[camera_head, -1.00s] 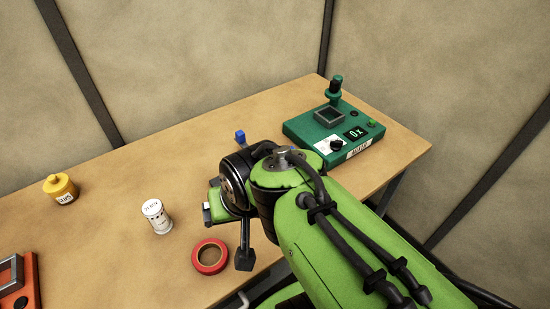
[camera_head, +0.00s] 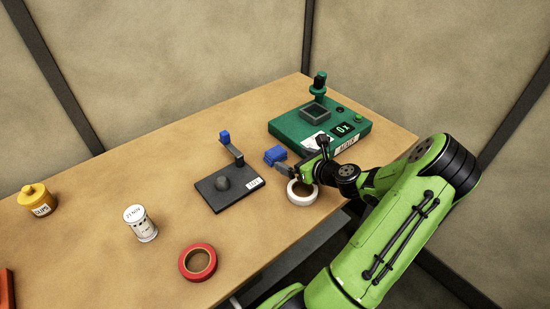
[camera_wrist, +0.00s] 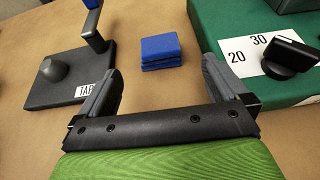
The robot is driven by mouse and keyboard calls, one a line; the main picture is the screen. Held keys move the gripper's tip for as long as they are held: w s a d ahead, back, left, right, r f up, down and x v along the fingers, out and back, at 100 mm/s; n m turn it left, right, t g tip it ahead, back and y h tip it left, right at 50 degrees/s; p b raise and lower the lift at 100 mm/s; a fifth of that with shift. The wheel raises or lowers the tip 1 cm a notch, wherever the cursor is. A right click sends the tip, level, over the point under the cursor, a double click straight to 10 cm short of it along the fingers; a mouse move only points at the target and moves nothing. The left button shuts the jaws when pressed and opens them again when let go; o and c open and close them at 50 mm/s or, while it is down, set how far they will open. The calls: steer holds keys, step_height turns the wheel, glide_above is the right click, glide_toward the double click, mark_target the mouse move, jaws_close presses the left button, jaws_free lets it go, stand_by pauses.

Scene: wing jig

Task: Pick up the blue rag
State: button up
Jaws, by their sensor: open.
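The blue rag (camera_head: 275,155) lies as a small folded stack on the table, left of the green device. In the wrist view the blue rag (camera_wrist: 161,52) sits beyond the fingertips, roughly centred between them. My gripper (camera_head: 300,162) is open and empty, low over the table just right of the rag. In the wrist view my gripper (camera_wrist: 160,78) has its two dark fingers spread wide, with bare table between them. The rag appears apart from both fingers.
The green device (camera_head: 290,130) with a dial stands close to my gripper. A black stand (camera_head: 212,195) with a blue-tipped arm is left of the rag. A white ring (camera_head: 302,197) lies below the gripper. A red ring (camera_head: 198,262), white can (camera_head: 140,224) and yellow pot (camera_head: 38,203) are farther left.

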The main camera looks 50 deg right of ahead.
mark_target(276, 152)
steer(key=b+x, duration=0.2)
steer(key=x, duration=0.8)
steer(key=shift+a+r, duration=0.1)
steer(key=shift+s+r, duration=0.1)
steer(key=shift+c, duration=0.6)
steer(key=c, duration=0.9)
